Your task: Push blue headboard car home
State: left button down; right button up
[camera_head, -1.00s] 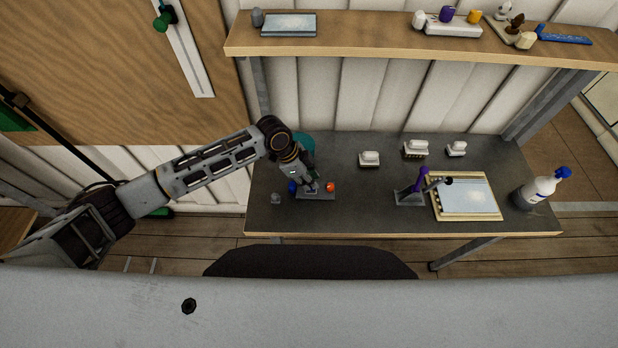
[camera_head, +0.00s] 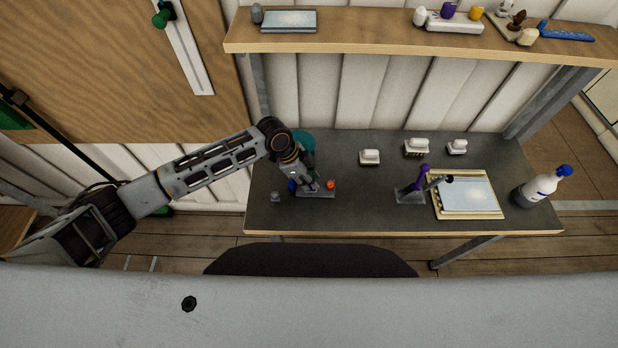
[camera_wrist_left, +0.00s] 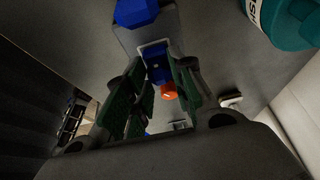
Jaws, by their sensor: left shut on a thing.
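A small blue piece (camera_wrist_left: 157,72), which I take to be the blue headboard car, sits by a pale bracket in the left wrist view. My left gripper (camera_wrist_left: 160,98), with green finger pads, is shut around it. In the head view my left gripper (camera_head: 314,187) is low over a small grey fixture (camera_head: 318,195) at the table's left and hides most of the blue piece. An orange knob (camera_head: 331,184) shows at the fixture's right, also in the wrist view (camera_wrist_left: 168,91). A blue knob (camera_head: 292,185) shows left of the gripper. My right gripper is out of view.
A teal container (camera_wrist_left: 285,18) stands close behind my gripper. A small grey object (camera_head: 275,197) lies left of the fixture. White-handled brushes (camera_head: 370,157), a purple-handled device (camera_head: 412,192), a framed tray (camera_head: 467,196) and a spray bottle (camera_head: 540,187) stand further right.

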pick_arm(q)
jog(key=c, duration=1.1)
grip_release()
jog(key=shift+c, duration=0.2)
jog(key=shift+r, duration=0.15)
jog(key=shift+r+p, duration=1.1)
jog(key=shift+r, duration=2.25)
jog(key=shift+s+f, duration=0.1)
